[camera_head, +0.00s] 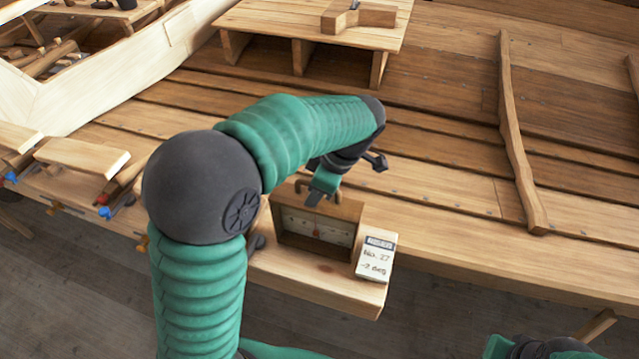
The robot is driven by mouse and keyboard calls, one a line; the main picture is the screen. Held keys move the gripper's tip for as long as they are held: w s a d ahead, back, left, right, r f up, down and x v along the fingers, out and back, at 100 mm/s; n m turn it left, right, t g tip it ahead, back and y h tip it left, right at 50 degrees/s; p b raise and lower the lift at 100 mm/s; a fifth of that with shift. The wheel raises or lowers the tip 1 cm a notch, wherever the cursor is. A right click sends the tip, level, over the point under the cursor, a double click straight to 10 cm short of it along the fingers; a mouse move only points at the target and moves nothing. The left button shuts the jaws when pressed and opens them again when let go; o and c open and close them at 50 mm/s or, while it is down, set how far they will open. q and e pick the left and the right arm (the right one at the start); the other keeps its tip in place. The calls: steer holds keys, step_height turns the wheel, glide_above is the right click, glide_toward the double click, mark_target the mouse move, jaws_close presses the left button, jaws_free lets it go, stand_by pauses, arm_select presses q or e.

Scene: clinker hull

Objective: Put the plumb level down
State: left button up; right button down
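The plumb level (312,231) is a brown wooden box frame with a pale scale inside and a small red mark at the scale's lower middle. It appears upright at a wooden block (320,280) beside the hull; I cannot tell if its base touches the block. My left gripper (319,190) is at the level's top, by a brown handle-like part. The wrist partly hides the fingers, so I cannot tell if they are closed on it. A white card (376,257) reading "No. 27 -2 deg" is just right of the level. The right gripper's fingers are not visible.
A low wooden bench (265,22) holding a notched wooden block (357,15) stands behind. The planked hull (450,190) fills the right, with a curved rib (515,140) across it. Clamps and loose planks (80,156) lie at left. Part of my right arm is at the bottom right.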

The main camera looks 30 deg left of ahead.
arm_select(q)
steer(key=v, duration=1.1)
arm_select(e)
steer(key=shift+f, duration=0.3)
